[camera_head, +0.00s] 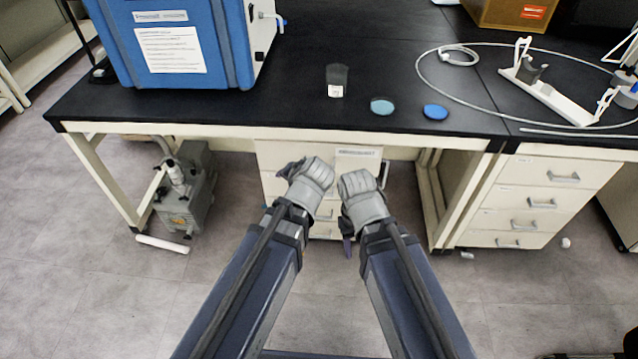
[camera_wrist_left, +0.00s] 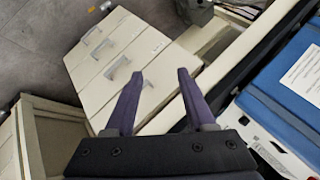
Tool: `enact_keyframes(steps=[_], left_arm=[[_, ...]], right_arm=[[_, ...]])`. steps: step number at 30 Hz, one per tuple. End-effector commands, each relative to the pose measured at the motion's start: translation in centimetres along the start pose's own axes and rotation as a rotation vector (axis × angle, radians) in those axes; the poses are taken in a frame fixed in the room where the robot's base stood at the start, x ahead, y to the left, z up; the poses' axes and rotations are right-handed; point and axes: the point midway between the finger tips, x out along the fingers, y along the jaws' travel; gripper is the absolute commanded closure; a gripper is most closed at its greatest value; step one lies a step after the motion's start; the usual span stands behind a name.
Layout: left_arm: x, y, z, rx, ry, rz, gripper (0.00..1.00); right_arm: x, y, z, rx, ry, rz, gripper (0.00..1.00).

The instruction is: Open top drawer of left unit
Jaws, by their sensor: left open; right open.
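The left drawer unit (camera_head: 272,158) is a cream cabinet under the black-topped bench in the head view, partly hidden behind my grippers. In the left wrist view its drawer fronts (camera_wrist_left: 118,50) show tilted, with several grey bar handles. The top drawer (camera_wrist_left: 172,82), the one nearest the bench, appears closed. My left gripper (camera_head: 310,175) is in front of the unit; in the left wrist view its two purple fingers (camera_wrist_left: 160,73) are spread and empty, pointing at the upper drawers. My right gripper (camera_head: 361,193) is beside it to the right; its fingers are mostly hidden.
A second drawer unit (camera_head: 510,195) stands under the bench at right. A grey pump (camera_head: 195,185) sits on the floor at left. A blue machine (camera_head: 115,45), a small vial (camera_head: 336,88) and two blue discs are on the bench. The bench edge overhangs the unit.

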Motion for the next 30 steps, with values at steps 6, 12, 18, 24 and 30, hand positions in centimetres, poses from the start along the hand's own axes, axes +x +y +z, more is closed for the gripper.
enact_keyframes(steps=[6, 12, 18, 24, 30], left_arm=[[6.6, 0.9, -1.7, 0.096, 0.184, -0.183, 0.45], [10.3, 1.8, -3.9, 0.219, 0.35, -0.334, 0.45], [13.3, 4.1, -5.9, 0.372, 0.506, -0.463, 0.45], [15.8, 7.4, -7.3, 0.544, 0.643, -0.564, 0.45], [17.2, 10.2, -8.2, 0.679, 0.732, -0.619, 0.45]], right_arm=[[8.9, -0.8, -0.5, 0.0, 0.001, 0.001, 0.5], [15.4, -1.5, -0.9, 0.0, 0.002, 0.001, 0.5], [21.9, -2.1, -1.3, 0.0, 0.003, 0.002, 0.5], [27.8, -2.6, -1.6, -0.001, 0.003, 0.002, 0.5], [31.4, -3.0, -1.9, -0.001, 0.004, 0.003, 0.5]])
